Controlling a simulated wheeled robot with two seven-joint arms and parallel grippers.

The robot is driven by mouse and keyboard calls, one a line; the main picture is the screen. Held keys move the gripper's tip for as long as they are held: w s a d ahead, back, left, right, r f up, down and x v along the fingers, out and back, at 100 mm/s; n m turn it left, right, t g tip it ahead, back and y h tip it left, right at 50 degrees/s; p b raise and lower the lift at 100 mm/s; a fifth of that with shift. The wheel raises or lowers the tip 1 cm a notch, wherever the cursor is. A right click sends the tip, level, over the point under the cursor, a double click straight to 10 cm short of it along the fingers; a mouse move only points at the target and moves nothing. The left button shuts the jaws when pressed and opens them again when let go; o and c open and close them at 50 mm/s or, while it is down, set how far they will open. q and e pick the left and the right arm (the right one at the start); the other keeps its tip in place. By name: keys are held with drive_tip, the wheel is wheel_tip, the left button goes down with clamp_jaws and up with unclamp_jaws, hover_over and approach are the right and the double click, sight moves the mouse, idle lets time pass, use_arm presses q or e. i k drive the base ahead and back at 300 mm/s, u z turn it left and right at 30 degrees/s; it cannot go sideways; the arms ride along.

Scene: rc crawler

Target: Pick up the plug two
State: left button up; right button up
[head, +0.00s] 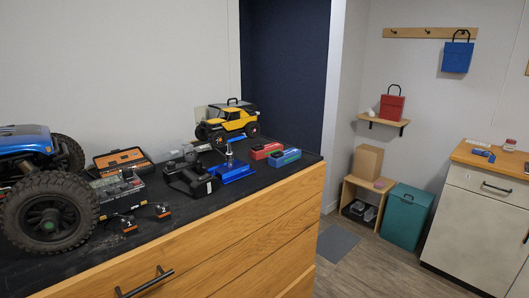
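Plug two (163,211) is a small black piece with an orange part and a white "2" on its face. It stands on the dark top of the wooden drawer cabinet, near its front edge. A similar plug marked "1" (128,225) stands just to its left, a small gap apart. Neither of my grippers shows in the head view, so nothing is seen touching plug two.
A large blue crawler with big tyres (50,216) stands left of the plugs. Behind them are a grey device with buttons (118,189) and a black controller (190,180). A blue stand (232,172) is farther right.

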sight(163, 213)
drive_tip(key=z, duration=0.4)
drive_tip(key=k, duration=0.5)
drive_tip(key=z, duration=0.9)
drive_tip(key=i, duration=0.5)
drive_tip(key=u, duration=0.85)
drive_tip(key=i, duration=0.85)
drive_tip(key=u, duration=0.9)
